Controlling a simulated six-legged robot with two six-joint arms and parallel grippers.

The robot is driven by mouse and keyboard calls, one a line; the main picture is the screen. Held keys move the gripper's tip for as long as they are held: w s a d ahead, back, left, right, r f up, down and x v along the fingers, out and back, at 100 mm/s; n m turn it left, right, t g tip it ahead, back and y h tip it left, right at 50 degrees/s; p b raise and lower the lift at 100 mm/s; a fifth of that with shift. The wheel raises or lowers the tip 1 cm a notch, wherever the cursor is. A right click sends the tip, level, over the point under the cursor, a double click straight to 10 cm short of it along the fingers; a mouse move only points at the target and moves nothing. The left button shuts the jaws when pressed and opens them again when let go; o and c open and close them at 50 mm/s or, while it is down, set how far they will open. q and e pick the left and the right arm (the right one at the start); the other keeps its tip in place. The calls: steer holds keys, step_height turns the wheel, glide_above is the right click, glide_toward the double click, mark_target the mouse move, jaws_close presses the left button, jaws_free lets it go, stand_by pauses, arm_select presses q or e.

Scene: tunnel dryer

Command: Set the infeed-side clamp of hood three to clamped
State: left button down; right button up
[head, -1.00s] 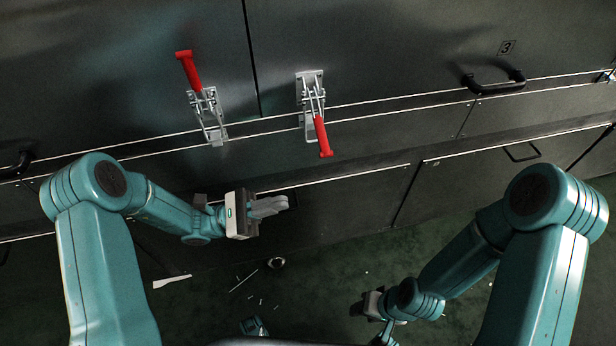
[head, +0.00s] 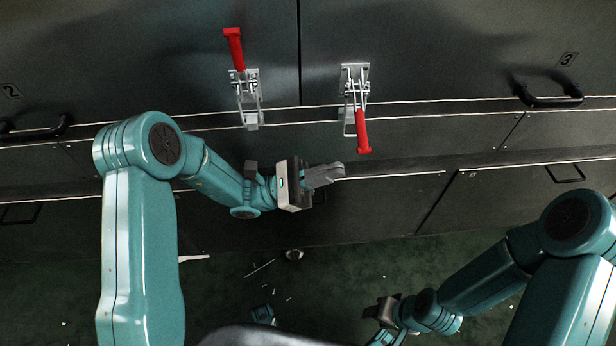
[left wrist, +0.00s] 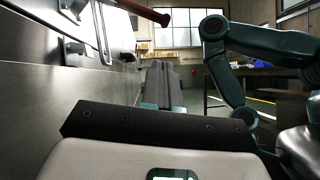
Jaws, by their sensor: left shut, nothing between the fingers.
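On hood three's panel, just right of the seam, a silver latch clamp (head: 354,88) has its red handle (head: 363,132) hanging down. On the panel left of the seam, another clamp (head: 246,97) has its red handle (head: 234,48) pointing up. My left gripper (head: 328,174) is shut and empty, just below and left of the lowered handle's end, apparently apart from it. In the left wrist view its closed fingers (left wrist: 162,85) point ahead, with a red handle (left wrist: 145,12) above them. My right gripper (head: 382,311) is low at right, its fingers unclear.
A number 3 plate (head: 568,59) and a black handle (head: 550,97) mark the right hood; a number 2 plate (head: 10,90) marks the left one. A ledge runs below the clamps. Small debris lies on the green floor. Open room shows beyond in the left wrist view.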

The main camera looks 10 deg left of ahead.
mark_target(360, 117)
arm_select(q)
steer(key=d+r, duration=0.1)
steer(key=r, duration=0.2)
steer(key=d+r, duration=0.1)
steer(key=r, duration=0.1)
steer(key=shift+s+d, duration=0.1)
steer(key=shift+d, duration=0.25)
